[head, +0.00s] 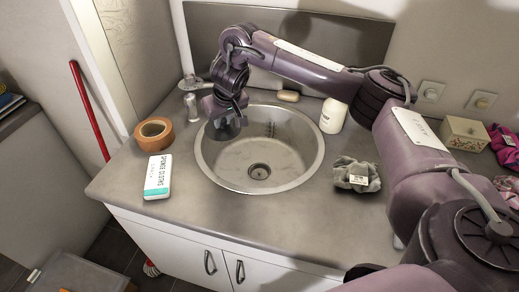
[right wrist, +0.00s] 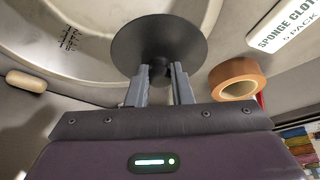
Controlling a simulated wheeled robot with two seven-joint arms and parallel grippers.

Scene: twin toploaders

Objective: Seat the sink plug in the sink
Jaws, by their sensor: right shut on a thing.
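The sink plug is a dark round disc (right wrist: 158,35) with a short knob at its middle. My right gripper (right wrist: 160,72) is shut on that knob. In the head view my right gripper (head: 233,103) holds the plug (head: 222,131) over the back left part of the sink's rim, tilted. The sink (head: 236,186) is a round steel basin set in the grey counter. Its drain (head: 259,171) shows open near the front of the bowl, to the right of and nearer than the plug. My left gripper is not in view.
Left of the sink are a tape roll (head: 154,134) and a sponge cloth pack (head: 158,177). The faucet (head: 191,88) stands back left. Soap (head: 288,96) and a white bottle (head: 333,115) stand behind; a grey cloth (head: 357,174) lies right. The bowl is empty.

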